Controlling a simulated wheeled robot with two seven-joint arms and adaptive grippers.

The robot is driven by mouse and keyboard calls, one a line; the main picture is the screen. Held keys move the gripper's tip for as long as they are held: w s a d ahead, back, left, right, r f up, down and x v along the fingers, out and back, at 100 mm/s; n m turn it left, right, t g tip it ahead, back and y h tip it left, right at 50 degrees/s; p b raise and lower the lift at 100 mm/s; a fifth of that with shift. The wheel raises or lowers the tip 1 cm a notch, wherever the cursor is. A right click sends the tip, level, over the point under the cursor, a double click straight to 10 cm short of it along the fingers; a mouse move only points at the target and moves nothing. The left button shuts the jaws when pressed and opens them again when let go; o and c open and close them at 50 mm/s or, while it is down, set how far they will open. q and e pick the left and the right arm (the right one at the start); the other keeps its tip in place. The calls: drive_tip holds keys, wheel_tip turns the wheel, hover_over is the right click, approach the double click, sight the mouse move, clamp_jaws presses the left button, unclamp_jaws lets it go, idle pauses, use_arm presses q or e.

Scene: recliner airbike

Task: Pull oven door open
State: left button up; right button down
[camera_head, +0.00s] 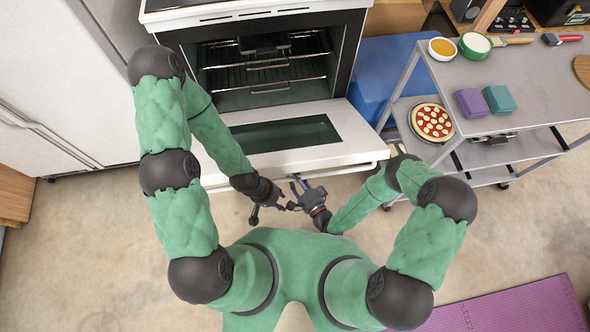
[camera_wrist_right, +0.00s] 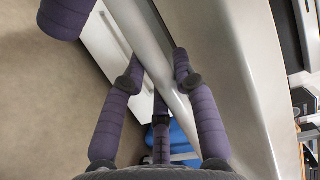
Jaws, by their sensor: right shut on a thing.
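The oven (camera_head: 265,70) stands at the top middle of the head view with its inside and racks showing. Its white door (camera_head: 350,130) is swung down and outward, with a dark window in its inner face. The door's handle bar (camera_head: 350,162) runs along the outer edge. My right gripper (camera_head: 297,188) is at the handle; in the right wrist view its purple fingers (camera_wrist_right: 158,72) lie on either side of the bar. My left gripper (camera_head: 267,214) is open and empty, just in front of the handle, apart from it.
A grey cart (camera_head: 530,85) with bowls, boxes and a pizza (camera_head: 431,121) stands to the right. A blue bin (camera_head: 385,65) is between oven and cart. White cabinets (camera_head: 60,70) are at the left. A purple mat (camera_head: 510,310) lies at lower right.

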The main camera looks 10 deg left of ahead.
drive_tip(key=s+d+f+n+t+y, duration=0.1)
drive_tip(key=s+f, duration=0.3)
drive_tip(key=f, duration=0.9)
drive_tip(key=shift+d+f+t+y+b, duration=0.2)
drive_tip(key=shift+t+y+b, duration=0.1)
drive_tip(key=shift+t, duration=0.2)
drive_tip(key=c, duration=1.3)
unclamp_jaws()
drive_tip(key=o, duration=0.4)
drive_tip(key=shift+a, duration=0.15)
drive_tip(key=shift+c, duration=0.2)
drive_tip(key=v, duration=1.2)
